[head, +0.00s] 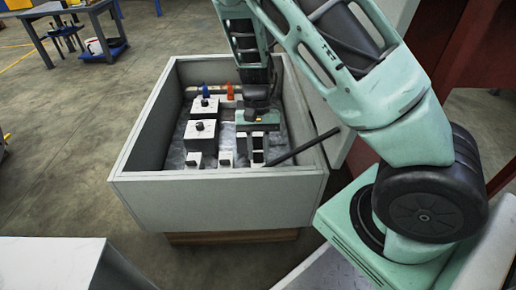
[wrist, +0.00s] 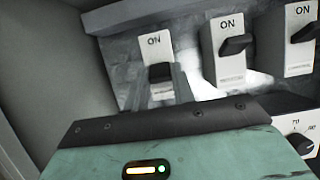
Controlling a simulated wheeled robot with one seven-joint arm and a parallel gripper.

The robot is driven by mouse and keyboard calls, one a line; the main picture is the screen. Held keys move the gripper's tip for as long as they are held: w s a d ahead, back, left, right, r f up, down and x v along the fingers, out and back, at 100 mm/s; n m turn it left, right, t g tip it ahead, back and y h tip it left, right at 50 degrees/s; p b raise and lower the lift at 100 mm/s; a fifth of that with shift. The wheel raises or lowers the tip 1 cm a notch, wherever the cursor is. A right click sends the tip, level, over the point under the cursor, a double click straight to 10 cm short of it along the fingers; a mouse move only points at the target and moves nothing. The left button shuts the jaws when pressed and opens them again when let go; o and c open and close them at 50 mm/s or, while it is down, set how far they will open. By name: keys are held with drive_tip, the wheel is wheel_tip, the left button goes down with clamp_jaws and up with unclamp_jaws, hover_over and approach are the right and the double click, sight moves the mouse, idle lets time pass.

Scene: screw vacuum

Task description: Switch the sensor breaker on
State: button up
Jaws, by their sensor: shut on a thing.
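Three white breaker boxes marked ON, each with a black lever, stand in a row. In the wrist view they are the left breaker (wrist: 154,44), the middle breaker (wrist: 226,66) and the right breaker (wrist: 287,62). No label shows which one is the sensor breaker. My gripper (wrist: 162,88) is shut on the black lever (wrist: 160,72) of the left breaker, below its ON mark. In the head view my gripper (head: 257,146) is over the rightmost front breaker (head: 257,157) and partly hides it.
The breakers sit inside a deep grey bin (head: 216,201) with raised walls. Two white boxes with black knobs (head: 201,130) stand to the left of my gripper, with a pipe with blue and orange parts (head: 230,91) behind. A dark rod (head: 303,146) slants across the right wall.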

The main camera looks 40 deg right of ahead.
drive_tip(key=shift+s+a+r+t+h+p, duration=0.2)
drive_tip(key=shift+t+h+p, duration=0.15)
drive_tip(key=shift+t, duration=0.15)
drive_tip(key=shift+s+a+t+h, duration=0.15)
drive_tip(key=shift+t+h, duration=0.2)
drive_tip(key=shift+t, duration=0.25)
drive_tip(key=shift+s+a+f+t+h+b, duration=0.1)
drive_tip(key=shift+s+a+t+h+b, duration=0.15)
drive_tip(key=shift+t+h+b, duration=0.5)
drive_tip(key=shift+s+a+t+h+b, duration=0.1)
drive_tip(key=shift+s+t+h+b, duration=0.35)
drive_tip(key=shift+t, duration=0.6)
drive_tip(key=shift+w, duration=0.1)
drive_tip(key=o, duration=1)
